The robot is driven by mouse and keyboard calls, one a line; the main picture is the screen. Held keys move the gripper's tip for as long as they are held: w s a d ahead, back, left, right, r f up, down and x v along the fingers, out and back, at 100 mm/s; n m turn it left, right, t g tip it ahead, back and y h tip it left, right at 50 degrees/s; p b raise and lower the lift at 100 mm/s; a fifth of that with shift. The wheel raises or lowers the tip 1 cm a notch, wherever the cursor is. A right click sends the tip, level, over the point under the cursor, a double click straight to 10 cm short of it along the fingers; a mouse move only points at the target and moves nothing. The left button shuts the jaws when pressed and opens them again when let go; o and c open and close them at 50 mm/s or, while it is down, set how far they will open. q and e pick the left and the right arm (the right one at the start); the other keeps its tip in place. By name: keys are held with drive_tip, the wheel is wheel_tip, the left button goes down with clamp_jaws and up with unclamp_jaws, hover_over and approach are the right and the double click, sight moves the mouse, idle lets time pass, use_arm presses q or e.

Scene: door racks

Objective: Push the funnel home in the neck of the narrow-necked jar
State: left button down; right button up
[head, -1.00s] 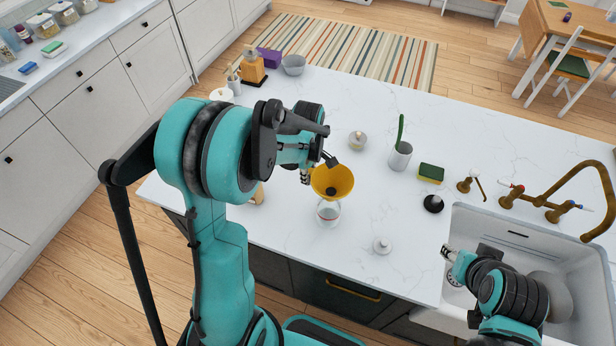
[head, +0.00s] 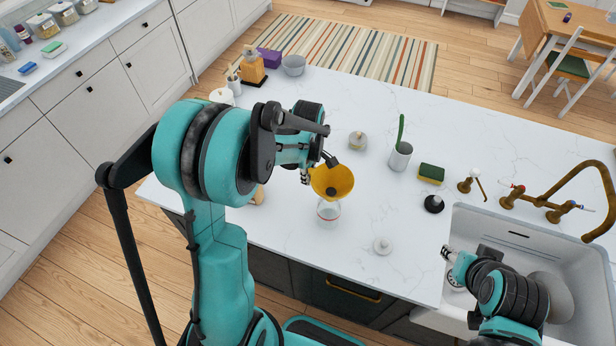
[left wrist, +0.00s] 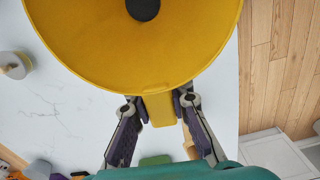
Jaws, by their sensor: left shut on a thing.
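The yellow funnel (head: 332,181) is in the head view, over the glass jar (head: 328,213). My left gripper (head: 318,170) is shut on the funnel's rim tab, at the funnel's upper left side. In the left wrist view the funnel (left wrist: 135,45) fills the top, and the tab (left wrist: 159,108) sits between the two fingertips (left wrist: 160,103). The clear jar stands upright on the counter with a red line low on it. The funnel's bowl hides the jar's neck, so I cannot tell how deep the spout sits. My right gripper (head: 450,254) is over the sink, away from the jar.
The white counter (head: 290,240) is clear around the jar. A white lid-like piece (head: 382,246) lies to its right. A small jar (head: 357,140), a cup with a green handle (head: 400,155), a sponge (head: 431,173) and a black stopper (head: 434,204) stand farther back. The sink (head: 520,235) is at right.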

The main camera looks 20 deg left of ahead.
use_arm(q)
drive_tip(key=shift+f+b, duration=1.95)
drive_tip(key=shift+f, duration=0.1)
drive_tip(key=c, duration=1.3)
unclamp_jaws()
drive_tip(key=shift+c, duration=0.2)
wheel_tip(320, 180, up, 12)
drive_tip(key=shift+r, duration=0.1)
